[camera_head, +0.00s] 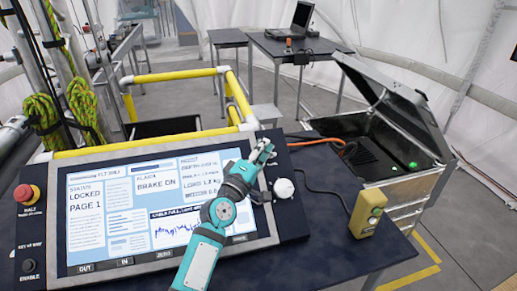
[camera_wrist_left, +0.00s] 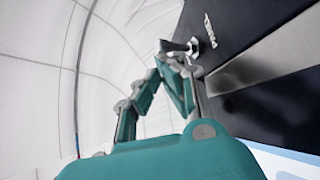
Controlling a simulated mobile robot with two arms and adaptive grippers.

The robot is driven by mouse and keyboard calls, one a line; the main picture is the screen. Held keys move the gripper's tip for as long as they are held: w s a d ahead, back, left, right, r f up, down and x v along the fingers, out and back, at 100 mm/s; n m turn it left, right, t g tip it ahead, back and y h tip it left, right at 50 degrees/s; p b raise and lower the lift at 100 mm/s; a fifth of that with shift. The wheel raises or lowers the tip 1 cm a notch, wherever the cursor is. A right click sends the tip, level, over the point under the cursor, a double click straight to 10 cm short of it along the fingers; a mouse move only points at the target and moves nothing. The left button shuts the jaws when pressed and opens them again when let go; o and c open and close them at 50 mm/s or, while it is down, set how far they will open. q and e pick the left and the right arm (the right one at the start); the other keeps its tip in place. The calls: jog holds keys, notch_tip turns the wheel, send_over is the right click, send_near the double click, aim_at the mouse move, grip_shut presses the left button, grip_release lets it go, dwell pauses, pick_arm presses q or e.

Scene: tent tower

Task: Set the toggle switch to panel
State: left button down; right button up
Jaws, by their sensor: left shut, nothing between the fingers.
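The toggle switch (camera_wrist_left: 176,47) shows in the left wrist view as a metal lever with a hex nut at its base, on a dark panel face. A white "PANEL" label (camera_wrist_left: 210,30) is beside it. My left gripper (camera_wrist_left: 180,68) is shut and empty, its fingertips close to the lever; I cannot tell if they touch. In the head view my left gripper (camera_head: 264,150) is over the upper right edge of the control console (camera_head: 290,222), above the white knob (camera_head: 284,189). There the switch is hidden or too small to make out. My right gripper is not in view.
The console's lit screen (camera_head: 120,215) reads "LOCKED" and "BRAKE ON". A red stop button (camera_head: 27,193) is at its left. A yellow box (camera_head: 367,214) with a cable stands right of the console. An open metal case (camera_head: 400,150) is beyond, and yellow rails (camera_head: 170,76) stand behind.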

pick_arm(q)
jog(key=v, duration=1.2)
